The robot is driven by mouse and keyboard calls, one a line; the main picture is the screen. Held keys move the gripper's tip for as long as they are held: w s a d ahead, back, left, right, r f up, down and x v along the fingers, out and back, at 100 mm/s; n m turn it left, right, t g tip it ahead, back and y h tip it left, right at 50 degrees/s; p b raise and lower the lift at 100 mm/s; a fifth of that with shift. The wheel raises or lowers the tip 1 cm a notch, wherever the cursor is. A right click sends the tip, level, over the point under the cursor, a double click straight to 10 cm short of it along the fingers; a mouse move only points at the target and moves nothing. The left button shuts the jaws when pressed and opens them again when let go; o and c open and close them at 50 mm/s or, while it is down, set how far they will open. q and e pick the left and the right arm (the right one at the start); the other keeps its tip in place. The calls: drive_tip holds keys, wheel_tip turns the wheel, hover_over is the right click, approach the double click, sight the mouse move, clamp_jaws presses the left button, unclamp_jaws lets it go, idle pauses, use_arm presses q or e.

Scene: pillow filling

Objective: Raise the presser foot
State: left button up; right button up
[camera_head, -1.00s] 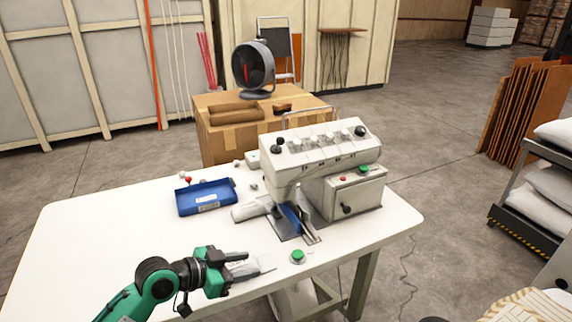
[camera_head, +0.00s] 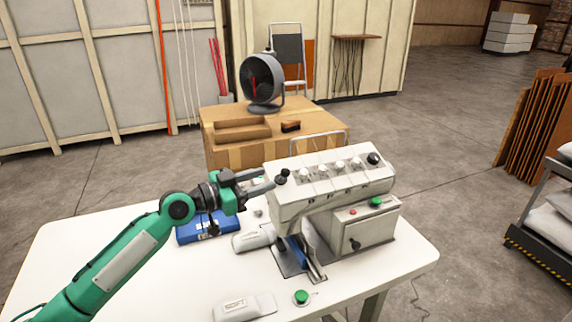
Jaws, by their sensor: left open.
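The white sewing machine (camera_head: 335,190) stands on the white table. A black knob (camera_head: 281,178) sticks out at the left end of its head. The presser foot area (camera_head: 298,254) is low under the head, beside a blue part; whether the foot is up or down is too small to tell. My left gripper (camera_head: 268,181) is open and empty, level with the machine head, its fingertips close to the black knob. I cannot tell whether they touch it. My right gripper is not in view.
A blue tray (camera_head: 190,234) lies behind my left arm. A green button (camera_head: 301,297) and a pale labelled block (camera_head: 245,306) sit at the table's front.

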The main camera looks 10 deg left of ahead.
sight(283, 170)
use_arm(q)
drive_tip(key=p+x, duration=0.2)
drive_tip(key=x, duration=0.4)
drive_tip(key=shift+w+d+r, duration=0.15)
drive_tip(key=shift+w+d, duration=0.05)
drive_tip(key=shift+w, duration=0.05)
drive_tip(key=shift+w+d+p, duration=0.25)
drive_tip(key=shift+d+p, duration=0.05)
drive_tip(key=shift+p, duration=0.05)
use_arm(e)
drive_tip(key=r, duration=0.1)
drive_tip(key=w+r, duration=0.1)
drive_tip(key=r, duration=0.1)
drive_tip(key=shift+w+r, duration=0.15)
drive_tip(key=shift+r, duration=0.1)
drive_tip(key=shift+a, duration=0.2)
use_arm(q)
clamp_jaws()
